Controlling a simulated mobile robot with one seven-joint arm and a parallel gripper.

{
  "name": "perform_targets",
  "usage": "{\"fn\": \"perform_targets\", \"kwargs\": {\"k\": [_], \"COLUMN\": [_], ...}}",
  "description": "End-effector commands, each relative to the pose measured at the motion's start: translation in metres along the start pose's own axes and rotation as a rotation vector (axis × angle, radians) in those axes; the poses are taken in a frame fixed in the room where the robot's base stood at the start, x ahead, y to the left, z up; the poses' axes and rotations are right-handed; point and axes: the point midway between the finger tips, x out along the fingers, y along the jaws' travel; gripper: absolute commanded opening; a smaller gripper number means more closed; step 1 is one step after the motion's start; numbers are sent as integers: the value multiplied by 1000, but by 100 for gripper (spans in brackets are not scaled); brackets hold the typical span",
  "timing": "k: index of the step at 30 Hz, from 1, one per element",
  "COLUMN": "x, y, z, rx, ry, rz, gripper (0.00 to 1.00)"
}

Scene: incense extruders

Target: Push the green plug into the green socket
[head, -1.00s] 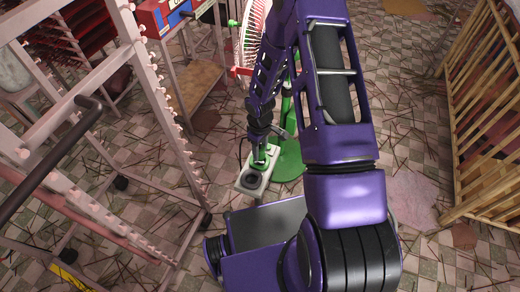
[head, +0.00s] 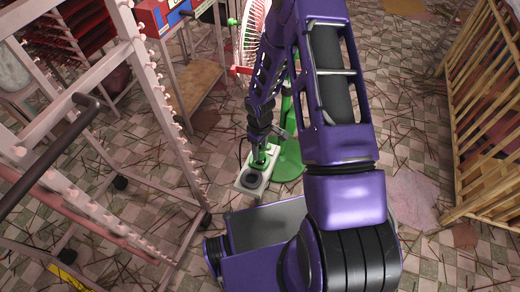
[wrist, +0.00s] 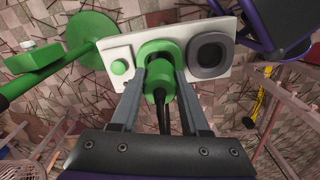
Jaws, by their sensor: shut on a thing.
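The green socket (wrist: 158,48) is a thick green ring on a white board, seen in the wrist view. The green plug (wrist: 158,80), with a dark cord, lies between the fingers of my gripper (wrist: 159,75), which is shut on it. The plug's front end is at the socket's opening and overlaps it; I cannot tell how deep it sits.
A dark grey round socket (wrist: 211,54) sits beside the green one, and a small green button (wrist: 119,66) is on the other side. A green stand with a round base (head: 287,162) is close behind the board. A pale rack (head: 165,90) stands to the left.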

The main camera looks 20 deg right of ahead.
Motion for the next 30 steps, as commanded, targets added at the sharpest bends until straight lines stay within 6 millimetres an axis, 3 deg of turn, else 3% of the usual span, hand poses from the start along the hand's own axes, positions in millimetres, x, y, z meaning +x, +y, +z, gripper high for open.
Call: {"fn": "perform_targets", "kwargs": {"k": [30], "x": [22], "y": [0], "z": [0], "rx": [0], "ry": [0], "rz": [0], "gripper": [0]}}
